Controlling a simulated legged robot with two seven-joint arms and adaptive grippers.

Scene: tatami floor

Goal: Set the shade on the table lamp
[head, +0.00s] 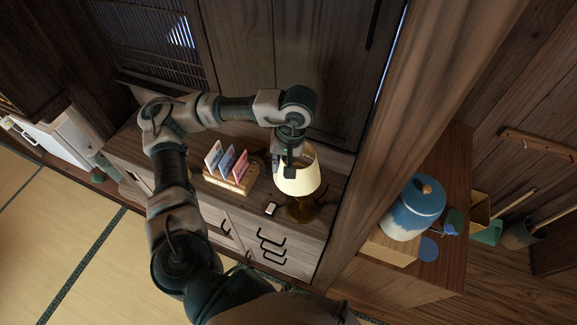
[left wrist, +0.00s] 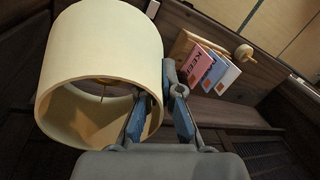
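The cream lampshade (head: 298,176) is upright directly over the amber-brown lamp base (head: 301,209) on the cabinet; I cannot tell whether it rests on it. My left gripper (head: 290,172) comes down from above at the shade's upper rim. In the left wrist view the shade (left wrist: 105,45) fills the left side, its open end toward the camera with a thin fitting inside. The left gripper (left wrist: 160,95) has one finger inside the opening and one against the outer wall, pinching the rim. My right gripper is not in view.
A wooden rack of colored cards (head: 227,168) stands left of the lamp; a small pale-faced object (head: 270,209) lies in front. A wooden post (head: 400,130) rises to the right. Beyond it, a blue-and-white jar (head: 412,208) stands on another cabinet.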

